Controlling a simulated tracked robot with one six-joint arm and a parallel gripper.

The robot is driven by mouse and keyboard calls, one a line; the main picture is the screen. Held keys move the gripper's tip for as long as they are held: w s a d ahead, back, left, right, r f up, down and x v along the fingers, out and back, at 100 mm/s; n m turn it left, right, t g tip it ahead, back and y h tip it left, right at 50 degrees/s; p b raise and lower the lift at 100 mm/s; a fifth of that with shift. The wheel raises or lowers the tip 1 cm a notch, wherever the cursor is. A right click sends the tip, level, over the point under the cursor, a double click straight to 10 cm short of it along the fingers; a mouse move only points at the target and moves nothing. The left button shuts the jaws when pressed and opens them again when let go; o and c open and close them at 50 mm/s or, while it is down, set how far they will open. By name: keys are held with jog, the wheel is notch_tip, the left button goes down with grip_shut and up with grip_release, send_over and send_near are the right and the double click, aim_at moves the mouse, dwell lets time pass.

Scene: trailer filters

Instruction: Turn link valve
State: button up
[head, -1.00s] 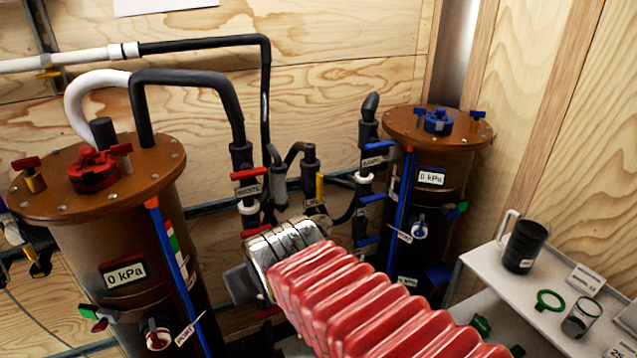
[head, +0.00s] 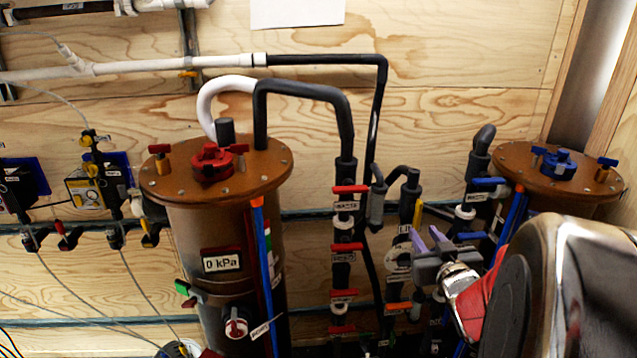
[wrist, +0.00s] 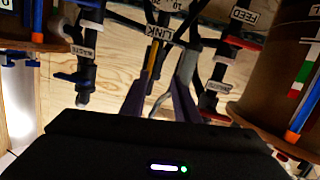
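The link valve is on the pipework between the two brown tanks. In the head view its upright yellow handle (head: 417,214) shows above a partly hidden label. In the wrist view the LINK label (wrist: 160,36) is readable, and the yellow handle (wrist: 150,68) shows just below it. My gripper (head: 430,240) is in front of and slightly below the valve in the head view, its purple fingers spread. In the wrist view my gripper (wrist: 160,88) has a gap between its fingers, with the handle in line with that gap. I cannot tell whether they touch it.
Red-handled valves (head: 349,190) stand left of the link valve, and blue-handled valves (head: 488,182) stand to its right. The left tank (head: 225,225) has a 0 kPa display. The right tank (head: 565,185) is partly hidden by my arm. Dark pipes crowd the space around my gripper.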

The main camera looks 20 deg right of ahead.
aim_at(421, 211)
jog(key=s+d+t, duration=0.2)
jog(key=s, duration=0.1)
jog(key=shift+d+f+t+y, duration=0.15)
jog(key=shift+t+y, duration=0.15)
jog(key=x, duration=1.3)
jog(key=shift+w+d, duration=0.15)
jog(key=shift+w, duration=0.2)
grip_shut()
